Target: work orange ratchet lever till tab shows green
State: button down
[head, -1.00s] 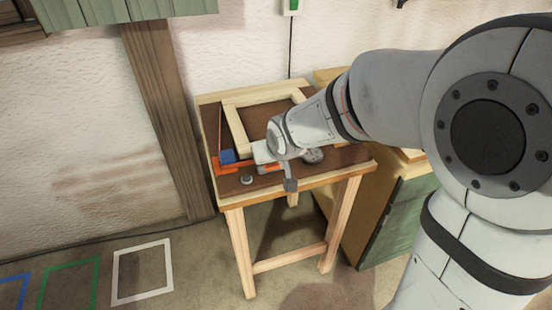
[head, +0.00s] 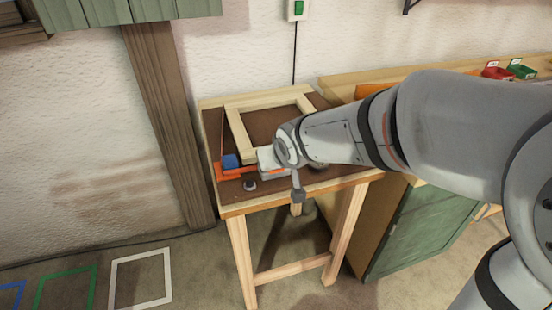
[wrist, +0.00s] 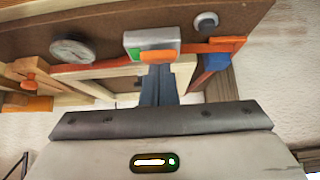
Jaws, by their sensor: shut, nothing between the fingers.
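The orange ratchet lever (wrist: 158,57) shows in the wrist view on a grey housing (wrist: 152,36) at the table's front. A small green patch (wrist: 133,56) shows on the housing just left of the lever; I take it for the tab. My gripper (wrist: 160,85) is shut and empty, its fingertips close below the lever; I cannot tell whether they touch it.
An orange bar (head: 228,171) runs along the wooden table's front edge, with a blue block (head: 231,160) on it. A wooden frame (head: 239,134) lies behind. A dial gauge (wrist: 72,50) and grey knob (wrist: 206,22) flank the housing. A green-doored cabinet (head: 405,230) stands right.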

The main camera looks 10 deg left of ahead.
jog(key=shift+w+r+p, duration=0.1)
jog(key=shift+r+p, duration=0.25)
jog(key=shift+r, duration=0.2)
jog(key=r+p, duration=0.2)
jog(key=r, duration=0.1)
jog(key=shift+w+a+r, duration=0.1)
jog(key=shift+w+a, duration=0.1)
jog(key=shift+w, duration=0.2)
jog(key=w+r+v, duration=0.1)
jog(key=v, duration=0.8)
jog(key=shift+a+r, duration=0.25)
jog(key=shift+a, duration=0.1)
jog(key=shift+w, duration=0.1)
jog(key=s+d+f+m+g+h+p, duration=0.1)
jog(key=s+d+f+m+g+p, duration=0.1)
jog(key=s+d, duration=0.4)
jog(key=s+d+f+m+g+h+p, duration=0.2)
jog(key=s+d, duration=0.5)
jog(key=d, duration=0.9)
jog(key=shift+s+f+m+h, duration=0.15)
jog(key=shift+f+m+h, duration=0.15)
jog(key=shift+f+m, duration=0.45)
